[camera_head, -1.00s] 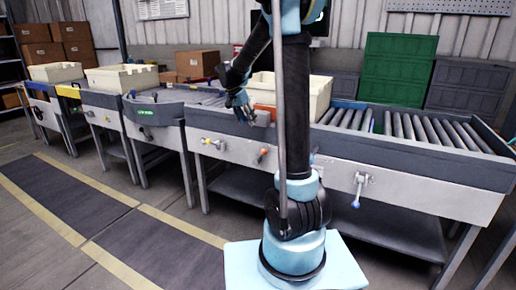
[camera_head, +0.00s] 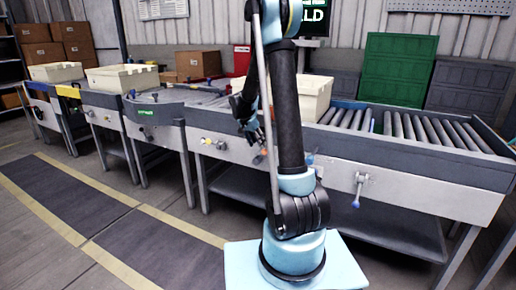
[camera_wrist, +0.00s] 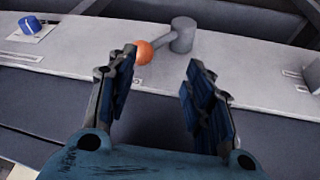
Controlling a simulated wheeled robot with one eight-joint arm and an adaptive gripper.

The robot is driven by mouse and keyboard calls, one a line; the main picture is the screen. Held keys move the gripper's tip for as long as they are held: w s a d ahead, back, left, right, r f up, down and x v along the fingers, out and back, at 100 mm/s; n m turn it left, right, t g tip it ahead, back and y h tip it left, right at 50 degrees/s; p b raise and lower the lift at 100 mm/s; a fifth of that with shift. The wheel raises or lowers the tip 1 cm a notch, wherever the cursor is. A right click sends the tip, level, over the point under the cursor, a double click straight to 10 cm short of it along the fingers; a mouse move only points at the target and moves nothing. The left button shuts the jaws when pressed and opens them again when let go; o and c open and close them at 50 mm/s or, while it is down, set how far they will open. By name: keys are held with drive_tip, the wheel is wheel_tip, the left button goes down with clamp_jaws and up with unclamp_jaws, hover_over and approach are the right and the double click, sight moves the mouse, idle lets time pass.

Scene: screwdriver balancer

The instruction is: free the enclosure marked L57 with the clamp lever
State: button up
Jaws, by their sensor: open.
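An orange ball-ended lever (camera_wrist: 143,52) projects from a grey round hub (camera_wrist: 183,34) on the pale front panel of the conveyor in the wrist view. My gripper (camera_wrist: 162,72) is open and empty. The orange ball is just beyond the left fingertip, apparently not between the fingers; whether they touch is unclear. In the head view my gripper (camera_head: 252,130) hangs low by the conveyor's front face, partly behind my arm. A cream tote (camera_head: 312,97) sits on the rollers behind my arm. I cannot read an L57 mark on anything.
A blue knob (camera_wrist: 30,25) is on the panel left of the lever. A lever with a blue handle (camera_head: 356,192) hangs farther right. Bare rollers (camera_head: 430,130) lie right of the tote. Other cream totes (camera_head: 122,77) stand left. Green crates (camera_head: 395,70) are behind.

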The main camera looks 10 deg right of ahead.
sight(258, 159)
drive_tip(key=shift+x, duration=1.4)
drive_tip(key=shift+c, duration=0.2)
drive_tip(key=shift+r, duration=0.1)
drive_tip(key=c, duration=0.9)
drive_tip(key=shift+s+r, duration=0.15)
clamp_jaws()
drive_tip(key=shift+w+a+f, duration=0.15)
drive_tip(key=shift+w+f, duration=0.25)
drive_tip(key=shift+f, duration=0.2)
drive_tip(key=shift+c, duration=0.3)
unclamp_jaws()
drive_tip(key=shift+s+r, duration=0.15)
drive_tip(key=shift+r, duration=0.05)
drive_tip(key=o, duration=1)
drive_tip(key=shift+s+r, duration=0.1)
